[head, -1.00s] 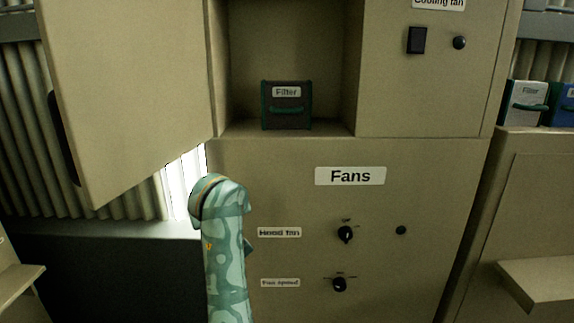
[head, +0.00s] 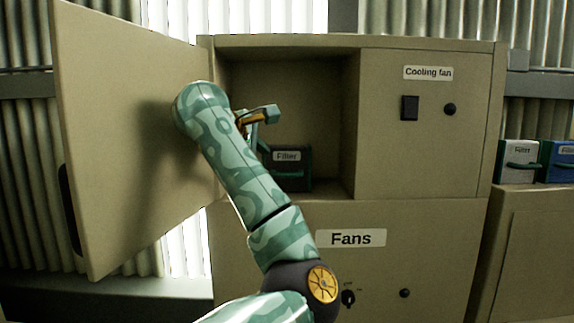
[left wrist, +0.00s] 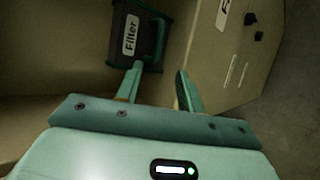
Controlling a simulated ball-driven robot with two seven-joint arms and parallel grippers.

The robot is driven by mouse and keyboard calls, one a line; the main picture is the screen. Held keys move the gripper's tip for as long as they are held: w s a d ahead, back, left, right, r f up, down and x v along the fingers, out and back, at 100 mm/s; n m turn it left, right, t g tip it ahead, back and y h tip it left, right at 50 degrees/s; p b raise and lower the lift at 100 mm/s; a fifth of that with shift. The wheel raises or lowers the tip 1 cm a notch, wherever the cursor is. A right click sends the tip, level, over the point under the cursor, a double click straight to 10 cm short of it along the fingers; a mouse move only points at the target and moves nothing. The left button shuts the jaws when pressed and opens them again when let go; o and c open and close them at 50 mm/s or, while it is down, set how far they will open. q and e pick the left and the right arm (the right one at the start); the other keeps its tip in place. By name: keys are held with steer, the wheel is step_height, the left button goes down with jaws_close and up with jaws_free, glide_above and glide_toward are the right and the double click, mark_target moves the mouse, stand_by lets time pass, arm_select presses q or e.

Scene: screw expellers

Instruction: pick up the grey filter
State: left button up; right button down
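A dark grey filter (head: 291,180) with green edges, a green handle and a "Filter" label sits in the open compartment, partly hidden by my left arm. It also shows in the left wrist view (left wrist: 128,55), just beyond the fingertips. My left gripper (head: 263,128) is at the compartment's opening, above and left of this filter in the head view. Its two fingers are apart in the left wrist view (left wrist: 159,71), with nothing held between them. A pale grey filter (head: 516,158) with a green handle stands on the right-hand cabinet. My right gripper is out of view.
The compartment's door (head: 130,130) stands open on the left, close to my left arm. A blue filter (head: 558,160) stands beside the pale one. The cabinet front (head: 440,250) has a switch and knobs. The compartment above the dark filter is empty.

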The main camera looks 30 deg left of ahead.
mark_target(281, 174)
arm_select(q)
steer(key=p+x, duration=0.3)
steer(key=x, duration=0.6)
steer(key=shift+w+a+r, duration=0.1)
steer(key=shift+a+r, duration=0.05)
steer(key=shift+r, duration=0.05)
steer(key=shift+w+f, duration=0.15)
steer(key=shift+c, duration=0.4)
jaws_close()
